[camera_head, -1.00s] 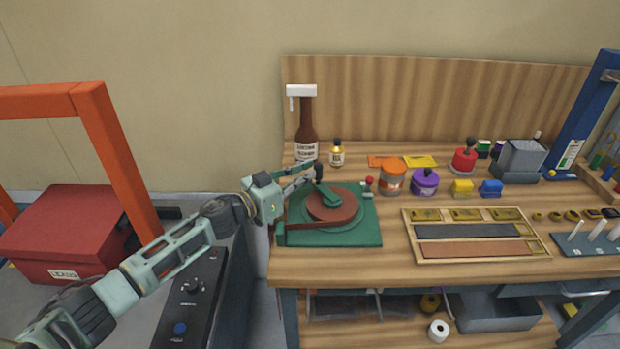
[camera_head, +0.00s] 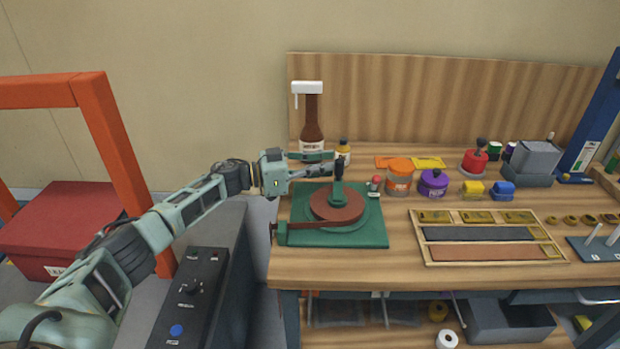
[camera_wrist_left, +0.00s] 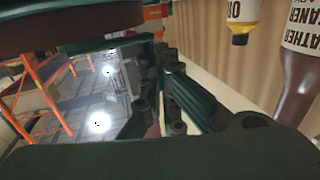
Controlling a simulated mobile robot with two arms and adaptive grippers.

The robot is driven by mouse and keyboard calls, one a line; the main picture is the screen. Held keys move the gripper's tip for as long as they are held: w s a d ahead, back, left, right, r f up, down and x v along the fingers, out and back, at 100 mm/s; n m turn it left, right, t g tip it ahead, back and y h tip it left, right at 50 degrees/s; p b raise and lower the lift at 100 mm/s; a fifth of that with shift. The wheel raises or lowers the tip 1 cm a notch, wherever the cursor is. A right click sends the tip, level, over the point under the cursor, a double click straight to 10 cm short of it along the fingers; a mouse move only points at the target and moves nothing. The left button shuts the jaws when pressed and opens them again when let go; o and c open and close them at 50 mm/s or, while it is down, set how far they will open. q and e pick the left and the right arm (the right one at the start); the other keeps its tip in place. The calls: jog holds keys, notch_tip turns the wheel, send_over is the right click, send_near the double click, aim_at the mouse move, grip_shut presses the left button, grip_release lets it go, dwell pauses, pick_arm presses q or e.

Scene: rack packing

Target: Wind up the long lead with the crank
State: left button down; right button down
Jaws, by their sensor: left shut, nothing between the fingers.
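The winder is a green base plate (camera_head: 370,232) with a red-brown reel (camera_head: 350,207) on the left end of the bench. A green crank (camera_head: 337,192) lies over the reel and points to the back, with a dark upright knob (camera_head: 340,164) at its end. A brown strip of the lead (camera_head: 312,224) runs along the reel's front to the left. My left gripper (camera_head: 328,168) is shut, its fingertips right beside the knob; I cannot tell whether they touch. In the left wrist view its dark fingers (camera_wrist_left: 172,100) show close up, with the reel (camera_wrist_left: 95,22) above. My right gripper is not in view.
A brown cleaner bottle (camera_head: 312,125) and a small yellow-labelled bottle (camera_head: 343,149) stand close behind the gripper. Orange (camera_head: 399,180) and purple (camera_head: 433,184) pots stand to the right. A wooden tray (camera_head: 417,243) lies further right. Bare bench shows in front.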

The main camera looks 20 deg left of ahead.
aim_at(336, 164)
pick_arm(q)
jog(key=shift+p+x, duration=0.45)
jog(key=shift+x, duration=1.1)
